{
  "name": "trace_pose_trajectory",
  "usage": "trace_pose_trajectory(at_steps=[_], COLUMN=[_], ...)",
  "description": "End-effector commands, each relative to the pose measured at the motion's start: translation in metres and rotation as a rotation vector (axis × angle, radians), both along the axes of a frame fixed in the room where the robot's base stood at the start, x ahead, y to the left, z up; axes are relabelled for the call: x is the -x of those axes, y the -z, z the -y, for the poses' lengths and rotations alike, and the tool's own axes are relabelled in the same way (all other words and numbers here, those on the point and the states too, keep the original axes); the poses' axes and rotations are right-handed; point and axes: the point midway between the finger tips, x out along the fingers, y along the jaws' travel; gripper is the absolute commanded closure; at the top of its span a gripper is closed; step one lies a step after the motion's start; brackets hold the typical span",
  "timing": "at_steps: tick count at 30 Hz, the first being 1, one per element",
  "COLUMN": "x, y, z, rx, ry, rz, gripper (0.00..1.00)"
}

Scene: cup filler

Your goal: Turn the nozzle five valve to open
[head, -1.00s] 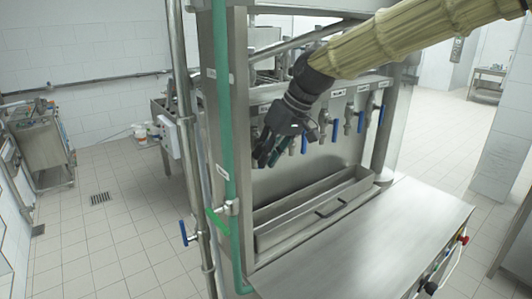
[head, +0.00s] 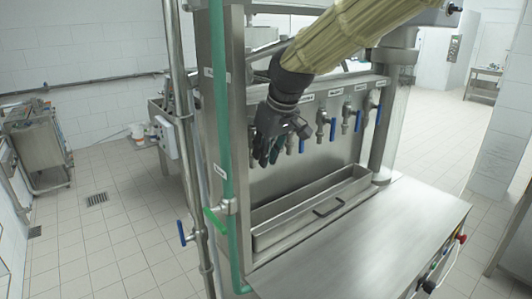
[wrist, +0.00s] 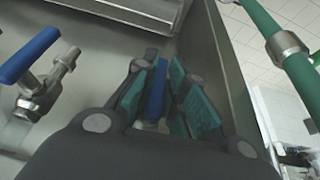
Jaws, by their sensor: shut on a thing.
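My gripper (head: 267,160) is at the left end of the row of nozzles on the steel filler. In the wrist view its green-padded fingers (wrist: 160,85) are shut around a blue valve handle (wrist: 155,92), the leftmost one. The handle shows as a blue strip between the pads; its nozzle body is hidden by my gripper. The handle points roughly up and down in the wrist view. The neighbouring nozzle's blue handle (wrist: 28,55) is apart from my gripper, with its metal spout (wrist: 62,68) beside it. Labels above the nozzles are too small to read.
More blue-handled nozzles (head: 333,128) stand to the right. A steel trough (head: 310,208) lies below them, and a bare steel table (head: 360,245) in front. A steel side post is very near my fingers.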

Motion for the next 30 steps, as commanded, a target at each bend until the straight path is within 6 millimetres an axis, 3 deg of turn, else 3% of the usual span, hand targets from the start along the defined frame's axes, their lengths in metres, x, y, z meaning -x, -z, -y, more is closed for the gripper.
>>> trace_pose_trajectory(at_steps=[5, 6, 9, 10, 22, 30], x=[0.000, 0.000, 0.000, 0.000, 0.002, 0.014], y=[0.002, 0.002, 0.002, 0.001, -0.005, -0.043], z=[0.000, 0.000, 0.000, 0.000, 0.001, 0.010], rx=[0.001, 0.000, 0.000, 0.000, -0.001, -0.001], ry=[0.000, 0.001, 0.001, 0.001, 0.000, 0.000], rz=[-0.001, -0.002, -0.002, -0.002, 0.001, 0.002], gripper=[1.00, 0.85, 0.67, 0.65, 0.65, 0.65])
